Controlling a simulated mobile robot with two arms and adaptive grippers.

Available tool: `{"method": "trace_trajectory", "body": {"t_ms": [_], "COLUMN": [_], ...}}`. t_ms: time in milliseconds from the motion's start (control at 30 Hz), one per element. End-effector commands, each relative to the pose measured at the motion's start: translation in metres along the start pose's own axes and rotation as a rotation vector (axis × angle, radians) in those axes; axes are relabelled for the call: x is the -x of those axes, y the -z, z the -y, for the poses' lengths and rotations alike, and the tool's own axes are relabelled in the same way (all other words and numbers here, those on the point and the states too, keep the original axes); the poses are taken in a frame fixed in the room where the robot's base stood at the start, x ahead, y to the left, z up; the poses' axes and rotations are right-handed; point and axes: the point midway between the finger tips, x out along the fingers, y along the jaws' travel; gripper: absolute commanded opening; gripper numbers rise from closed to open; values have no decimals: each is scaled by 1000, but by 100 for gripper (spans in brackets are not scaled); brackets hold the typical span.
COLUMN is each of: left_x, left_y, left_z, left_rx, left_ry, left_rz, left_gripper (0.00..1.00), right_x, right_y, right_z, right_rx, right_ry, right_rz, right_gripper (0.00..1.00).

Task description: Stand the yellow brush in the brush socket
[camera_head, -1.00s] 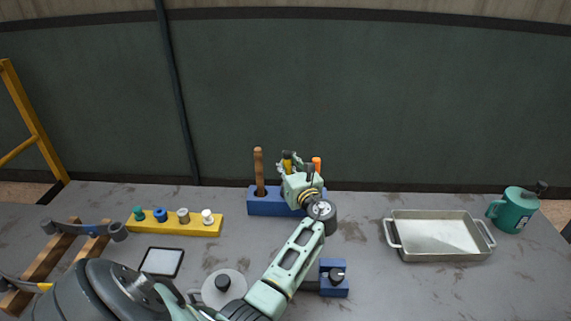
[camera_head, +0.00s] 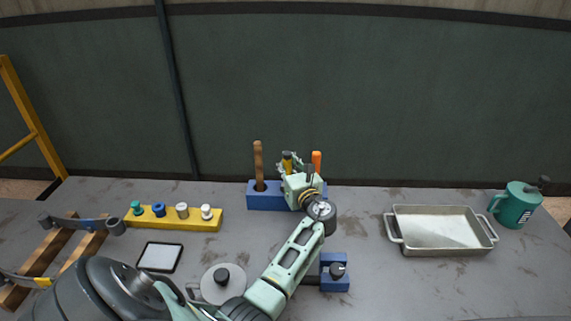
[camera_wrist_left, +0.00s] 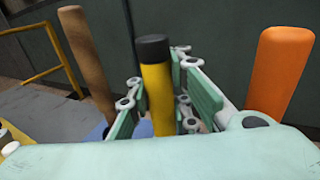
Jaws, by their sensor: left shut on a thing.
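The yellow brush (camera_wrist_left: 158,95), with a black cap end, stands upright between the fingers of my left gripper (camera_wrist_left: 155,100). In the head view my left gripper (camera_head: 291,170) is shut on the brush (camera_head: 287,160) over the middle of a blue rack (camera_head: 265,202). The gripper hides the brush's lower part and the rack's middle, so I cannot tell how deep the brush sits in a socket. My right gripper is not in view.
A wooden handle (camera_head: 258,165) stands left of my gripper in the rack, an orange handle (camera_head: 316,162) right of it. A yellow block with pegs (camera_head: 175,222) lies left. A metal tray (camera_head: 440,232) and a green mug (camera_head: 515,205) are right. A blue block (camera_head: 336,284) lies in front.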

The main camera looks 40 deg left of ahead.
Motion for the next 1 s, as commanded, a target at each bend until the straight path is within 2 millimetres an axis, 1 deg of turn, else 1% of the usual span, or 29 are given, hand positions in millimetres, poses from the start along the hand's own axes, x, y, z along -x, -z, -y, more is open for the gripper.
{"method": "trace_trajectory", "body": {"t_ms": [67,333,367,600,700,1000], "left_x": [0,0,0,0,0,1], "left_y": [3,3,3,3,3,4], "left_z": [0,0,0,0,0,0], "left_rx": [-1,0,0,0,0,-1], "left_ry": [0,0,0,0,0,0], "left_rz": [1,1,1,1,1,-1], "left_gripper": [0,0,12,33,40,40], "right_x": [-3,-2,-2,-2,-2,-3], "right_y": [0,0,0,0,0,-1], "right_z": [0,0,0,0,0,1], "right_rx": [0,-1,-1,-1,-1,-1], "right_ry": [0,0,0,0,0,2], "right_rz": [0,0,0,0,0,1], "right_gripper": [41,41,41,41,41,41]}}
